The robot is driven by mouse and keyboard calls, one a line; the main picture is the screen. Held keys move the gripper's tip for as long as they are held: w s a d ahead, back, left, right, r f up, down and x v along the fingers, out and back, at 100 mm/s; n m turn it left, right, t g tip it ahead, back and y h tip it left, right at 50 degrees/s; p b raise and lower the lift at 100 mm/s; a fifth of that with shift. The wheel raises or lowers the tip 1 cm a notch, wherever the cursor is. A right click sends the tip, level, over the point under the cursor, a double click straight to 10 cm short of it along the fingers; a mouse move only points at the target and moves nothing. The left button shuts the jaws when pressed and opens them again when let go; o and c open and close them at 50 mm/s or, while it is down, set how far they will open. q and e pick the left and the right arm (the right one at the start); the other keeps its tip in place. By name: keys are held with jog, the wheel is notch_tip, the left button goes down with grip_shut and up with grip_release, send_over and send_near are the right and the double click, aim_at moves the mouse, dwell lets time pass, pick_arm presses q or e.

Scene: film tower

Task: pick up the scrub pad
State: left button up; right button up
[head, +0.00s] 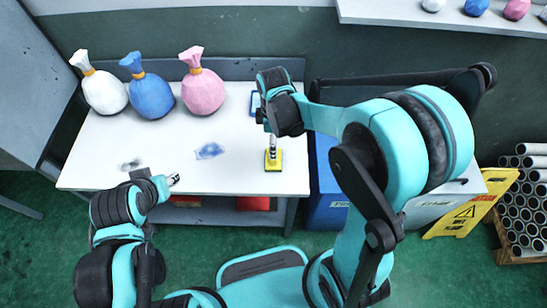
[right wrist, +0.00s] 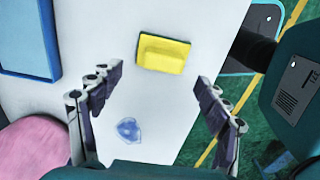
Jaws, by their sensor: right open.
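The yellow scrub pad (head: 273,166) lies near the right front part of the white table (head: 235,178). It also shows in the right wrist view (right wrist: 163,53), lying flat, with nothing on it. My right gripper (head: 272,143) points down over the pad. In the right wrist view my right gripper (right wrist: 160,78) is open and empty, its fingers apart, with the pad ahead between and beyond the fingertips. My left gripper (head: 174,180) is at the table's front left edge, away from the pad; its jaw opening is too small to make out.
White (head: 105,92), blue (head: 151,95) and pink (head: 203,92) tied bags stand at the back left. A crumpled blue-and-white piece (head: 210,151) lies mid-table. A blue-edged flat item (head: 254,104) lies behind my right gripper. A yellow wet-floor sign (head: 465,217) stands right.

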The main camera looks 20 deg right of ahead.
jog(key=f+b, duration=0.1)
jog(key=f, duration=0.2)
jog(key=f+b, duration=0.2)
jog(key=f, duration=0.2)
jog(key=shift+s+a, duration=0.1)
jog(key=shift+s, duration=0.1)
jog(key=c, duration=1.4)
jog(key=shift+o, duration=0.2)
jog(key=shift+r, duration=0.15)
notch_tip(320, 180, up, 5)
jog(key=shift+f+p, duration=0.2)
jog(key=shift+p, duration=1.05)
jog(key=s+d+r+p, duration=0.3)
jog(key=s+d+r, duration=0.3)
jog(key=s+d, duration=0.2)
jog(key=shift+s, duration=0.3)
jog(key=shift+r, duration=0.1)
